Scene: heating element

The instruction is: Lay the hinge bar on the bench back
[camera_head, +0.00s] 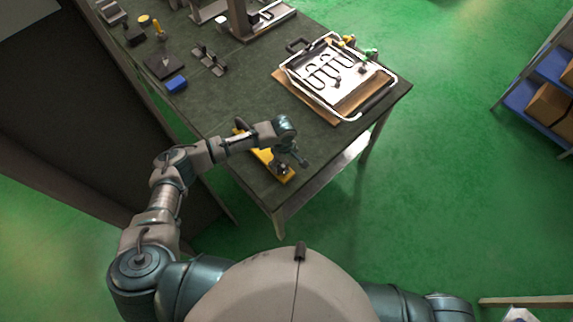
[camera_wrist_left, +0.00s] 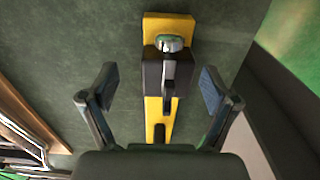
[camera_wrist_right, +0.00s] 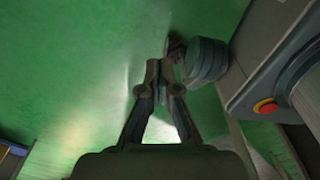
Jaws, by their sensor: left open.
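A yellow bar (camera_head: 285,175) with a dark block on it lies on the dark bench top (camera_head: 225,108) near its front corner; which part is the hinge bar I cannot tell for sure. My left gripper (camera_head: 292,158) is above it and partly hides it. In the left wrist view the yellow bar (camera_wrist_left: 153,112) runs between the spread fingers of the left gripper (camera_wrist_left: 160,88), beyond them, with a dark clamp-like block and a metal knob on it. That gripper is open and empty. My right gripper (camera_wrist_right: 161,70) has its fingers together, away from the bench, over green floor.
A wooden board (camera_head: 345,108) carries a metal plate with a looped heating element and a white tube frame (camera_head: 310,94) with a black handle. A blue block (camera_head: 176,84), small fixtures and a metal stand (camera_head: 240,22) occupy the left and back. Shelving with boxes (camera_head: 547,104) stands right.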

